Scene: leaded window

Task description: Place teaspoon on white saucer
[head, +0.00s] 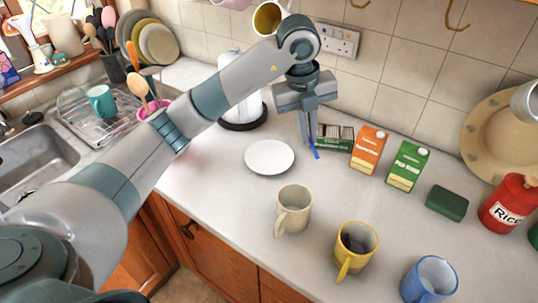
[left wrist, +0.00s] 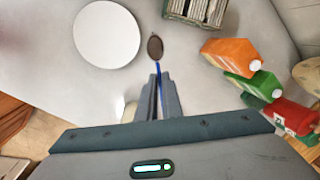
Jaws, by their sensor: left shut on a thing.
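The teaspoon has a blue handle and a dark bowl (left wrist: 155,47). In the head view only a little of its blue (head: 317,154) shows at the fingertips. My left gripper (head: 309,140) points down over the counter and is shut on the handle; its fingers also show in the left wrist view (left wrist: 157,85). I cannot tell whether the spoon touches the counter. The white saucer (head: 269,157) lies flat and empty, left of the gripper in the head view; it also shows in the left wrist view (left wrist: 107,34). My right gripper is not in view.
A dark green box (head: 335,138), an orange carton (head: 368,148) and a green carton (head: 407,166) stand right of the gripper. A cream mug (head: 294,208), yellow mug (head: 356,247) and blue mug (head: 430,279) stand in front. Counter between saucer and gripper is clear.

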